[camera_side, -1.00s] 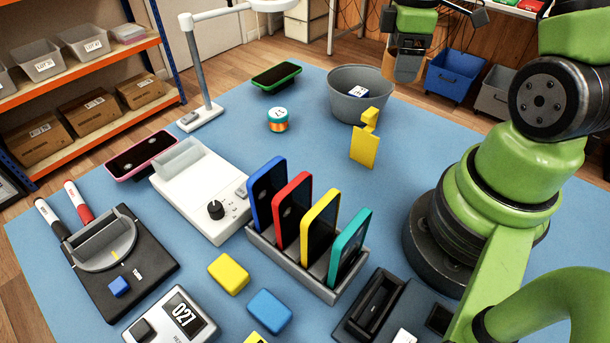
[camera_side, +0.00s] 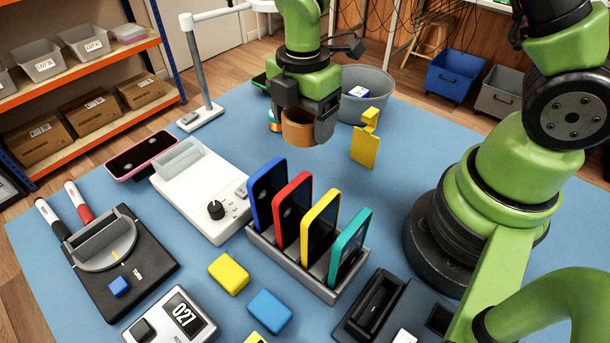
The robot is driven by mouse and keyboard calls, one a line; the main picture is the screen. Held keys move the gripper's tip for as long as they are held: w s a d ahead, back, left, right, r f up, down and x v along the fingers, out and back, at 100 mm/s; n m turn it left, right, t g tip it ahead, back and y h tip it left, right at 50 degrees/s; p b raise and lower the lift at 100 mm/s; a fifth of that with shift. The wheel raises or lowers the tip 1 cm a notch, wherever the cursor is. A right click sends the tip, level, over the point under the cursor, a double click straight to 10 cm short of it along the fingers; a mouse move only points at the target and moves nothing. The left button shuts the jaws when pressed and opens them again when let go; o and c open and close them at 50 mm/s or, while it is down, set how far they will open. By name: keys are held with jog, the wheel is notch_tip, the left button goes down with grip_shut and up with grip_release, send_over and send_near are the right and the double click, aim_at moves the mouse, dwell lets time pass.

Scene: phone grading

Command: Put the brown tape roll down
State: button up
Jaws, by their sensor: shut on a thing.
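The brown tape roll (camera_side: 298,129) is between the jaws of my gripper (camera_side: 304,122), which is shut on it. The roll appears to be held above the blue mat, behind the phone rack; its exact height is hard to tell. My gripper points down and hides part of the roll, most of the small white, teal and orange round container (camera_side: 274,121) and much of the green phone (camera_side: 259,80).
A grey bin (camera_side: 366,91) with a small labelled box stands just behind right. A yellow stand (camera_side: 365,146) is right of the roll. A rack (camera_side: 290,262) of upright phones is in front. A white device (camera_side: 196,205) and pink phone (camera_side: 141,155) are left. Blue mat (camera_side: 395,225) is bare at right.

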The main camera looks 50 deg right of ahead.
notch_tip(320, 180, down, 11)
jog(key=shift+r, duration=0.15)
dwell(0.4)
jog(key=o, duration=0.9)
jog(key=shift+o, duration=0.2)
